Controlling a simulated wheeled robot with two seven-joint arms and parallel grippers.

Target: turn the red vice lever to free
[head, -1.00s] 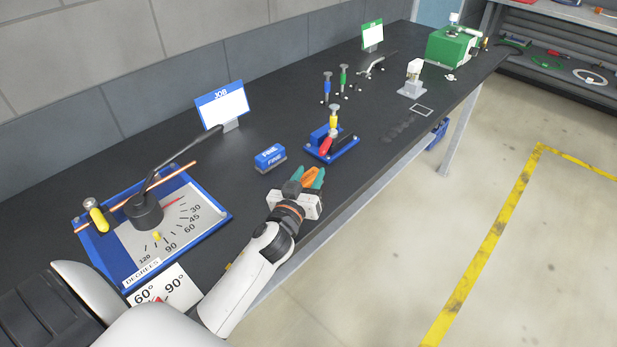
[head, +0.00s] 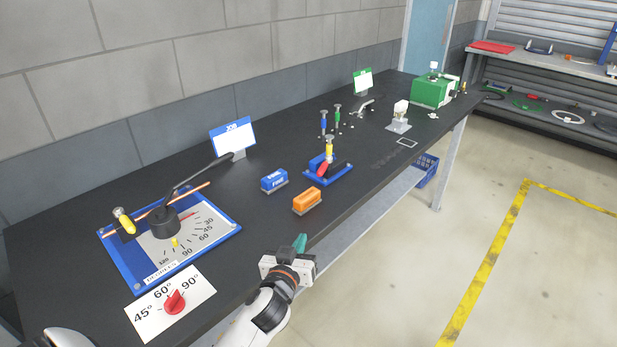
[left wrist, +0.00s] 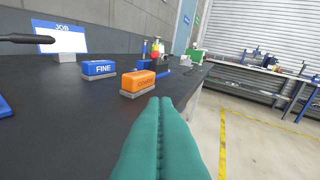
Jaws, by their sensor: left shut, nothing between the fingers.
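The small blue vice (head: 345,172) stands on the black bench right of the middle, with a yellow-handled tool upright in or beside it. Its red lever (head: 322,171) shows on the near left side; I cannot read its setting. The vice also shows small in the left wrist view (left wrist: 170,71), behind the orange block. My left gripper (head: 301,242) is shut and empty, its teal fingers together at the bench's front edge, nearer to me than the vice and apart from it. My right gripper is out of view.
At the left are a blue bending fixture (head: 125,261) and an angle card with a red pointer (head: 174,302). Bare bench lies left of the orange block.

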